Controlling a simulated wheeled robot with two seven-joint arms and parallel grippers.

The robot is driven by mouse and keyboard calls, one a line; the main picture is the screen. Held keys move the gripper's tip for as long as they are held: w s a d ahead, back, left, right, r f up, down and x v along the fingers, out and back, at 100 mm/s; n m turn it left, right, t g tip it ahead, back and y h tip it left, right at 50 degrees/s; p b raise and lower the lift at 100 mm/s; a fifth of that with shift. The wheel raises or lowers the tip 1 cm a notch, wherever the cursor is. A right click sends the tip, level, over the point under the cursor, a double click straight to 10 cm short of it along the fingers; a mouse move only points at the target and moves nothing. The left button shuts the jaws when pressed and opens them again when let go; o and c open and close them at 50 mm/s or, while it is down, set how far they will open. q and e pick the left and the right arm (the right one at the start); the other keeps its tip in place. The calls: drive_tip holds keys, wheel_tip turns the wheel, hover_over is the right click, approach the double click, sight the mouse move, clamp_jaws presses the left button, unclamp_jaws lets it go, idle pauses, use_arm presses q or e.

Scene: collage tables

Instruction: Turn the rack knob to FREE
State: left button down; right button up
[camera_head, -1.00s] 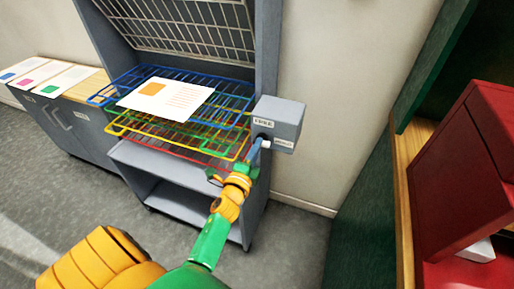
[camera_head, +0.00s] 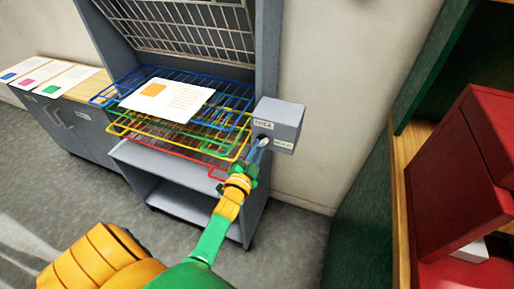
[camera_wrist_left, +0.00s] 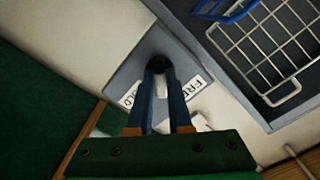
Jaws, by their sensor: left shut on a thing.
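The rack knob (camera_wrist_left: 157,65) is a dark round hub with a white pointer (camera_wrist_left: 161,86), set in a grey box (camera_head: 280,118) on the rack's right post. My left gripper (camera_head: 259,148) reaches it from below; in the left wrist view its two blue fingers (camera_wrist_left: 160,80) are shut on the knob, with the pointer between them. The FREE label (camera_wrist_left: 200,88) is right of the fingers there, and the HOLD label (camera_wrist_left: 130,97) is left. The pointer lies between the labels. The fingers partly cover the knob. My right gripper is not in view.
The drying rack (camera_head: 263,50) has coloured wire shelves (camera_head: 150,128), with a printed sheet (camera_head: 190,103) on the top one. A grey cabinet (camera_head: 75,135) with several sheets stands left. A red cabinet (camera_head: 450,170) stands right. Bare wall lies right of the box.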

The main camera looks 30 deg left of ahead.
use_arm(q)
drive_tip(key=shift+w+r+n+p, duration=0.1)
drive_tip(key=shift+n+p, duration=0.25)
drive_tip(key=shift+n, duration=1.7)
drive_tip(key=shift+r+n+p, duration=0.1)
drive_tip(key=shift+n+p, duration=0.2)
drive_tip(key=shift+n, duration=2.05)
drive_tip(key=c, duration=0.8)
unclamp_jaws()
drive_tip(key=shift+c, duration=0.2)
drive_tip(key=shift+f, duration=0.1)
drive_tip(key=v, duration=0.7)
